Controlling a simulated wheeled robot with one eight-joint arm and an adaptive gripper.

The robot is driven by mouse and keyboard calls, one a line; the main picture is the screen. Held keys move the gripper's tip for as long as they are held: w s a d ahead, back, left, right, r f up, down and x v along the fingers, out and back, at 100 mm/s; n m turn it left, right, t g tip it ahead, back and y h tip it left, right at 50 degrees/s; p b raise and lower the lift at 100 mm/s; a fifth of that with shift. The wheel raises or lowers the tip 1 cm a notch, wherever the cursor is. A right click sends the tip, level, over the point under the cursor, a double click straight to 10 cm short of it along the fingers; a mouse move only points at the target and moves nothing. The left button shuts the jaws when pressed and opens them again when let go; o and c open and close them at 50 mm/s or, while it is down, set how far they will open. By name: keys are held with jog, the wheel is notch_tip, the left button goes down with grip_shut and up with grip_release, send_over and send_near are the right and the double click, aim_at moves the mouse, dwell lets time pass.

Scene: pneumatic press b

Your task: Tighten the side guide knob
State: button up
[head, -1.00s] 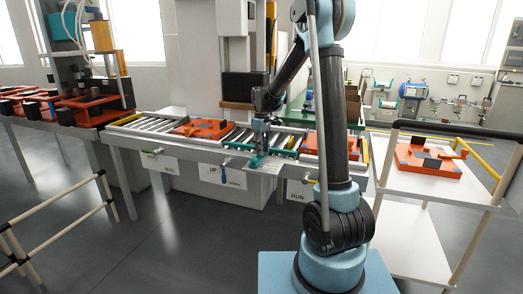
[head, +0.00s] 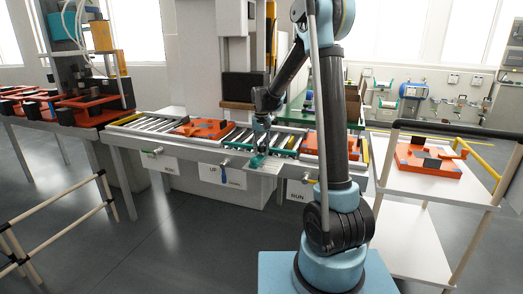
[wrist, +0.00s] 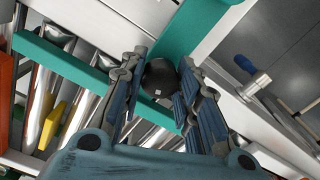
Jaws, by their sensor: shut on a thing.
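The side guide knob (wrist: 160,77) is a dark round knob in the wrist view, set against a teal guide bracket (wrist: 205,30). My gripper (wrist: 162,90) has its two blue-grey fingers on either side of the knob and is shut on it. In the head view my gripper (head: 260,152) is at the front edge of the roller conveyor, at the teal side guide (head: 284,153). The knob is too small and hidden to make out in the head view.
Orange fixtures sit on the conveyor to the left (head: 203,128) and right (head: 325,146) of my gripper. A white cart (head: 420,180) stands at the right.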

jog(key=shift+w+m, duration=0.1)
jog(key=shift+m, duration=2)
jog(key=o, duration=1.1)
jog(key=shift+r, duration=0.1)
notch_tip(320, 180, up, 12)
jog(key=shift+f, duration=0.15)
